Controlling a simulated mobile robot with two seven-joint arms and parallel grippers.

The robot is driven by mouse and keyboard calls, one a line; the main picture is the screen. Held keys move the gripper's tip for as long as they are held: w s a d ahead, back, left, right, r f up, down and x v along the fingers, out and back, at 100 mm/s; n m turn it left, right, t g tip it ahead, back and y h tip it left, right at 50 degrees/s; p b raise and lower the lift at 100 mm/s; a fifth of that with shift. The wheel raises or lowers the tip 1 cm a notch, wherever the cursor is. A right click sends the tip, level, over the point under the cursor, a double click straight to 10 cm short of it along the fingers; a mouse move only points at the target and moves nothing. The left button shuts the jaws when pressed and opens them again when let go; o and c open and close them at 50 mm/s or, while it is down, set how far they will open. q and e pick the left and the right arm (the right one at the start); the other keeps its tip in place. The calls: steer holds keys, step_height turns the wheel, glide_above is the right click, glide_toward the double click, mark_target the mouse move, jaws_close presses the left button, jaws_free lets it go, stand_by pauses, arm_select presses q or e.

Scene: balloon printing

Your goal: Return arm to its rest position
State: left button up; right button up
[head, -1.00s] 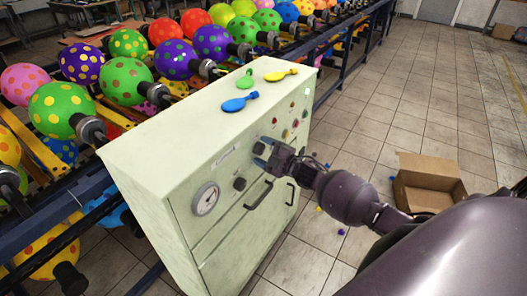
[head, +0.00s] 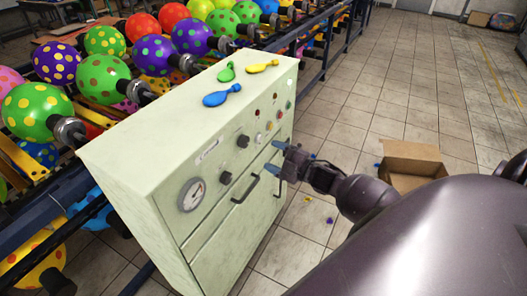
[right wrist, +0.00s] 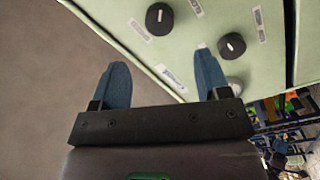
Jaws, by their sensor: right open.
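My right gripper (head: 278,160) is open and empty, just in front of the control cabinet's face, to the right of its black knobs. In the right wrist view its two blue fingers (right wrist: 162,85) are spread apart with nothing between them. The pale green control cabinet (head: 135,140) stands upright in the middle of the head view. It carries two black knobs (head: 243,141), a round gauge (head: 191,194), and several small buttons and lamps. The knobs also show in the right wrist view (right wrist: 159,19). My left gripper is not in view.
Blue (head: 221,95), green (head: 226,72) and yellow (head: 262,67) flat balloons lie on the cabinet top. A rack of dotted, inflated balloons (head: 102,80) runs behind it. An open cardboard box (head: 411,165) stands on the tiled floor at right, with free floor beyond.

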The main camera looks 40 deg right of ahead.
steer(key=shift+s+d, duration=0.15)
steer(key=shift+s, duration=0.35)
